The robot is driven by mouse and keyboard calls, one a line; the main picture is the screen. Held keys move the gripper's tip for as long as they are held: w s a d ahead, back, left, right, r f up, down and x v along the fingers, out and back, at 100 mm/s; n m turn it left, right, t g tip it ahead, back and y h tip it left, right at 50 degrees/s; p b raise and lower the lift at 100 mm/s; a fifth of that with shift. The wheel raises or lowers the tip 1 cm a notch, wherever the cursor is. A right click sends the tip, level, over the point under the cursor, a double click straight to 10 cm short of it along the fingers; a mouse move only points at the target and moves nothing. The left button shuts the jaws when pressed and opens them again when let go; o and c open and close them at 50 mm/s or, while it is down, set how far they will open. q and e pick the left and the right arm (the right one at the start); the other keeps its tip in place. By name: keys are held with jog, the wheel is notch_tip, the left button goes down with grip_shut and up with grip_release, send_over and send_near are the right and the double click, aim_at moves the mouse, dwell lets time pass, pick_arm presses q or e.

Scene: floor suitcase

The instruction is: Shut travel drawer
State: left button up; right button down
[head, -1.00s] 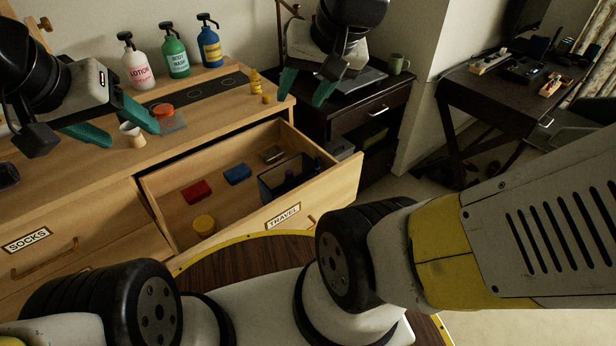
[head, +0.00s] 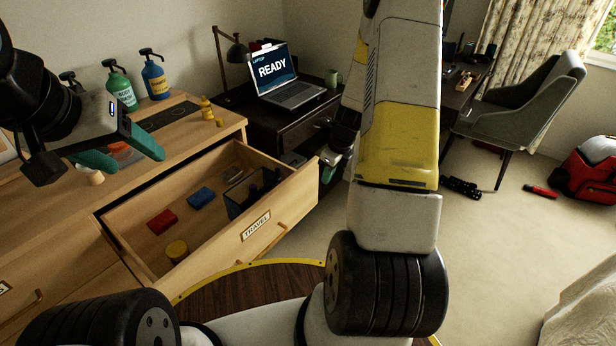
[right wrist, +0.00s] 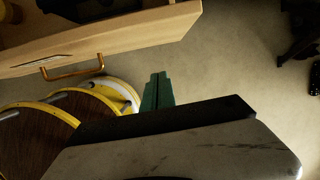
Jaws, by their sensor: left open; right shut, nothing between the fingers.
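The wooden travel drawer (head: 290,206) is pulled out of the dresser, with its TRAVEL label on the front. Its brass handle (head: 268,246) also shows in the right wrist view (right wrist: 72,70). Inside lie a red block (head: 162,221), a blue block (head: 201,197), a yellow round item (head: 177,250) and a dark bin (head: 240,200). My left gripper (head: 135,160) is open and empty above the dresser top. My right gripper (head: 328,172) is partly hidden behind my forearm, just beyond the drawer's right front corner. Its green fingers (right wrist: 157,90) are shut and empty, apart from the drawer front.
A dark desk with a laptop (head: 285,80) and mug (head: 332,78) stands behind the drawer.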

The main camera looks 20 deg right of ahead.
aim_at(311, 191)
jog(key=shift+w+a+f, duration=0.55)
jog(key=shift+w+f, duration=0.3)
jog(key=shift+f, duration=0.9)
jog(key=shift+w+a+f, duration=0.55)
jog(key=shift+w+f, duration=0.25)
jog(key=shift+f, duration=0.95)
jog(key=shift+w+a+f, duration=0.55)
jog(key=shift+w+f, duration=0.3)
jog(key=shift+f, duration=0.9)
jog(key=shift+w+a, duration=0.1)
